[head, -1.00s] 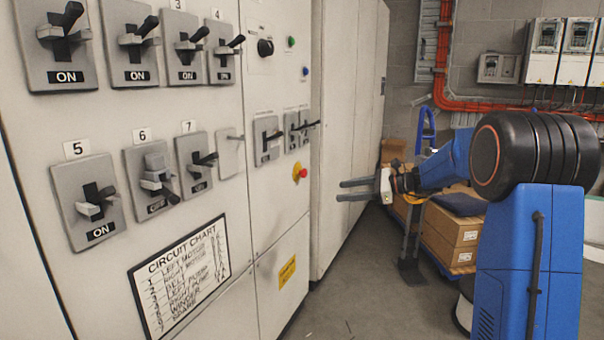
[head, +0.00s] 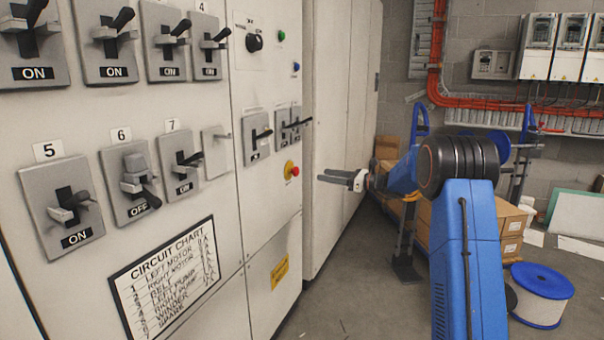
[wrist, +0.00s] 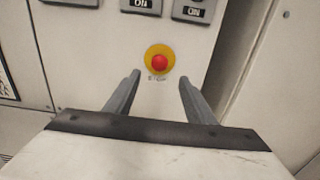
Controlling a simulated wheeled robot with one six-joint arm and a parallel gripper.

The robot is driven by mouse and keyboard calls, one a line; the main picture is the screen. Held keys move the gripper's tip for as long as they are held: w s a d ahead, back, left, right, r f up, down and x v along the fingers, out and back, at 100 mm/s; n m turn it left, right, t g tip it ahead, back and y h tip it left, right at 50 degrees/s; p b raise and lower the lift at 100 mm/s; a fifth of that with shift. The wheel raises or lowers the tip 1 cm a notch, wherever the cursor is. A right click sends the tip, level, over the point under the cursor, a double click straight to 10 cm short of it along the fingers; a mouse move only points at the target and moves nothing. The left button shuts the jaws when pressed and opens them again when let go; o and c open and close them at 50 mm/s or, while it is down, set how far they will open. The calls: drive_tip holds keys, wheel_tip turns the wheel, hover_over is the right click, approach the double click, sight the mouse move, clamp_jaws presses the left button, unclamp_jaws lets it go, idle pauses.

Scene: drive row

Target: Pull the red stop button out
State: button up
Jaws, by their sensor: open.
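The red stop button (head: 294,171) sits on a yellow round base on the cabinet front, below a row of small switches. In the wrist view the red button (wrist: 159,63) shows ahead of my fingers, about midway between them and a little beyond their tips. My gripper (head: 320,176) is open and empty, pointing left at the cabinet at about the button's height. In the wrist view its two fingers (wrist: 160,78) stand apart. A gap shows between the fingertips and the button in the head view.
The cabinet front (head: 215,260) carries several lever switches and a circuit chart (head: 165,277). Taller cabinet doors (head: 340,110) stand just beyond the button. Cardboard boxes (head: 510,230) and a cable reel (head: 541,295) are at the right. The floor in front of the cabinet is clear.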

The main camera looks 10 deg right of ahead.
sight(298, 171)
drive_tip(key=x, duration=1.1)
drive_tip(key=shift+w+a, duration=0.1)
drive_tip(key=shift+a, duration=0.1)
